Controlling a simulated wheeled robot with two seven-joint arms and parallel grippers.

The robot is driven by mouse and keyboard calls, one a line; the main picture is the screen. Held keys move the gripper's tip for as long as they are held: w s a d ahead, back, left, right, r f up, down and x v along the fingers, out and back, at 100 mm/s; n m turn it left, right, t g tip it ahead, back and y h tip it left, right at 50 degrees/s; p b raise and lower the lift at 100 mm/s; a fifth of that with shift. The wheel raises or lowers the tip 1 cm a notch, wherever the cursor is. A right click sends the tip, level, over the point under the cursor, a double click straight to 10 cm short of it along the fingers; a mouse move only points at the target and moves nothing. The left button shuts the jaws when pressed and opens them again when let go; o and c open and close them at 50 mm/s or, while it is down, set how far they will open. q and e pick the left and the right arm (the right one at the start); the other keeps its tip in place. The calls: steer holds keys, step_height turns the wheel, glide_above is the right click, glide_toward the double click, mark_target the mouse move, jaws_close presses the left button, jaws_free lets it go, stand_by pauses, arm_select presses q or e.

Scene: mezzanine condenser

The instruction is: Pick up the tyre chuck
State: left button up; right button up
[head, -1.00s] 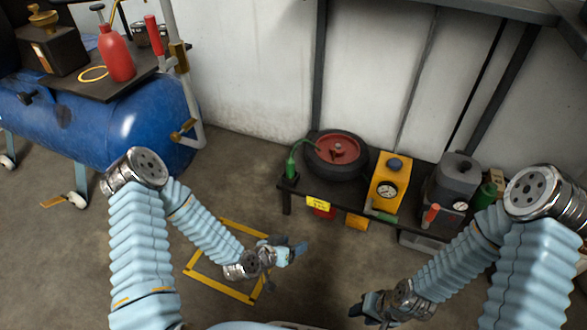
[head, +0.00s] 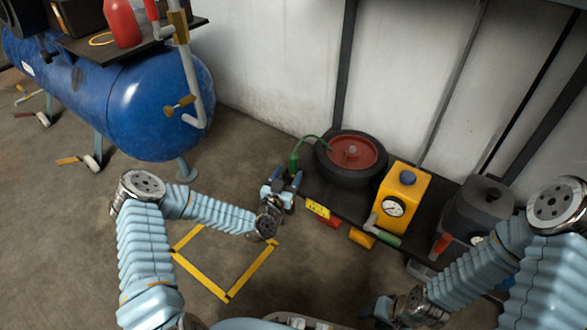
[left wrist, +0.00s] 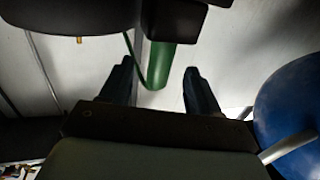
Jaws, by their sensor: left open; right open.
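The tyre chuck looks to be the green handle (head: 293,163) at the end of a thin green hose, at the left end of the low dark shelf beside the tyre. My left gripper (head: 285,178) is open just in front of it. In the left wrist view the green handle (left wrist: 158,66) appears between the two spread fingertips, with no visible contact; the depth gap is hard to tell. Its lower end is hidden by my gripper in the head view. My right gripper (head: 380,308) is low at the bottom right, away from the chuck, and open.
A tyre with a red hub (head: 355,155), a yellow gauge box (head: 404,190) and a dark grey unit (head: 480,205) stand on the shelf. A blue tank (head: 160,105) stands at left. Yellow tape (head: 228,295) marks the open floor.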

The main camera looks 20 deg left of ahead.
mark_target(292, 168)
arm_select(q)
steer(key=w+b, duration=0.1)
steer(key=w, duration=0.4)
steer(key=shift+w+d, duration=0.15)
steer(key=shift+w, duration=0.05)
steer(key=shift+c, duration=0.3)
steer(key=c, duration=1)
steer(key=shift+r, duration=0.1)
steer(key=shift+c, duration=0.2)
